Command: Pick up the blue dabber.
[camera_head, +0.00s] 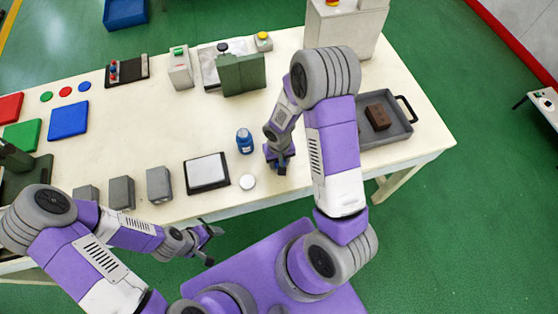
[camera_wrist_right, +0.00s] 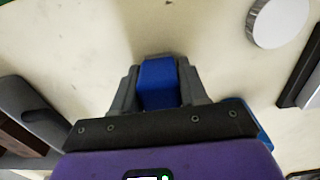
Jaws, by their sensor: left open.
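The blue dabber (camera_wrist_right: 158,82) is a blue block-like piece between the fingers of my right gripper (camera_wrist_right: 158,95) in the right wrist view. The fingers meet its two sides, so the gripper looks shut on it. In the head view my right gripper (camera_head: 279,160) is low over the table, just right of a blue bottle (camera_head: 244,142); the dabber is mostly hidden there by the gripper. My left gripper (camera_head: 208,244) is open and empty, out in front of the table's near edge.
A white disc (camera_head: 247,182) and a black-framed pad (camera_head: 207,172) lie left of my right gripper. A grey tray (camera_head: 402,128) holding a brown block (camera_head: 378,116) is to the right. Grey blocks (camera_head: 159,184) line the front edge. The table's middle (camera_head: 165,125) is clear.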

